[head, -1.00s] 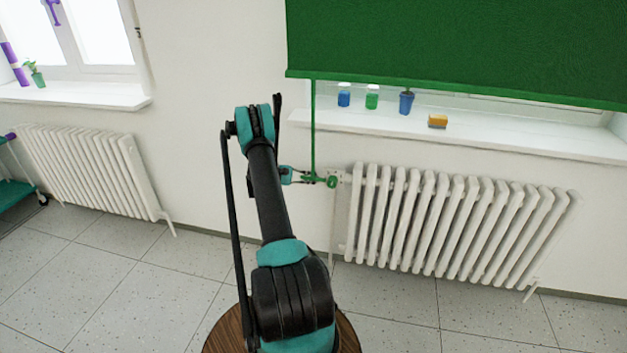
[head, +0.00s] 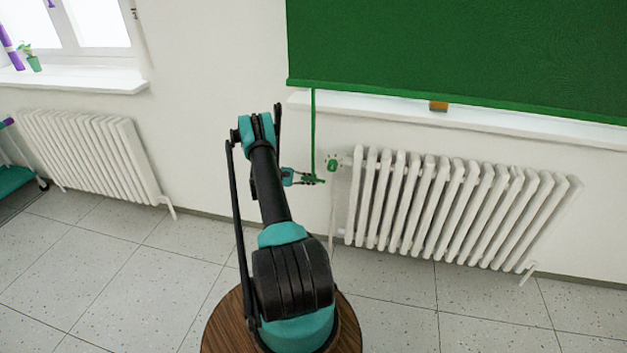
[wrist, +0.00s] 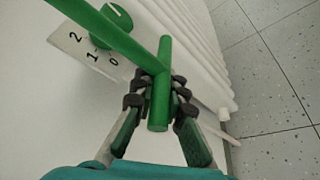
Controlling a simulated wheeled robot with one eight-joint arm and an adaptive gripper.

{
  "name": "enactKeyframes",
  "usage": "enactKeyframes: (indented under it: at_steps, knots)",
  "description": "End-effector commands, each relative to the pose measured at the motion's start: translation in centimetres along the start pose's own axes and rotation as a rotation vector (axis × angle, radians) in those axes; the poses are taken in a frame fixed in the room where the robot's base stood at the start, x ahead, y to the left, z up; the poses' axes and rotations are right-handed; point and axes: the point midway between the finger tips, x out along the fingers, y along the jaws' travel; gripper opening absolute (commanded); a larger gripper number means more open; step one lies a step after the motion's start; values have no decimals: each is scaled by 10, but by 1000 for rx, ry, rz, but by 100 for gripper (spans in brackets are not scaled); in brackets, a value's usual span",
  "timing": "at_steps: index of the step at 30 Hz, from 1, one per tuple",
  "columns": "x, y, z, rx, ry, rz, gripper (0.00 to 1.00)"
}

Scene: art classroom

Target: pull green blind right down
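The green blind (head: 460,50) hangs over the window at the right, its lower edge just above the sill's front edge. A green cord (head: 313,130) runs straight down from its lower left corner to my gripper (head: 312,180). In the wrist view the cord (wrist: 105,30) meets a short green bar handle (wrist: 159,105). My gripper (wrist: 158,88) is shut on this bar, with fingers on both sides of it. In the head view the bar is small and partly hidden by the fingers.
A white radiator (head: 445,208) stands right of my gripper. Its round green valve knob (head: 333,165) is close by; in the wrist view the knob (wrist: 117,18) sits beside a numbered plate (wrist: 88,48). A yellow-orange block (head: 438,106) shows under the blind. Another radiator (head: 90,155) stands left.

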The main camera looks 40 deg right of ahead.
Motion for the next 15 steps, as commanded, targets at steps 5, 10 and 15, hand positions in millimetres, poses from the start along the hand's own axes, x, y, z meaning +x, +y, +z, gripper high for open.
enactKeyframes:
  at_steps: [5, 10, 15]
  knots:
    - [0, -2, 3, 1, -6, -4, 31]
    - [0, -1, 2, 0, -5, -3, 34]
    - [-1, -1, 1, 0, -4, -2, 34]
